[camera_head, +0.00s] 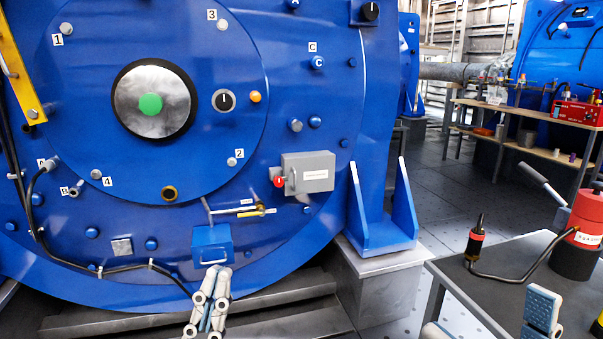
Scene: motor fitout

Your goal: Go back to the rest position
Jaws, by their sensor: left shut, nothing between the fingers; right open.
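My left gripper (208,304) is low in the middle of the head view, in front of the lower edge of the big blue motor housing (330,95). Its fingers are together with nothing held. A black cable hanging from the housing passes behind or close beside its fingers; I cannot tell if they touch. My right gripper (490,322) is at the bottom right, near the grey table (510,257). Its fingers are spread and partly cut off by the frame edge. I see nothing between them.
A red and black cylinder (585,235) and a black, red-banded tool (476,240) on a cable stand on the grey table. A blue bracket (385,235) stands right of the housing. A workbench (540,118) is at the back right, with open floor before it.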

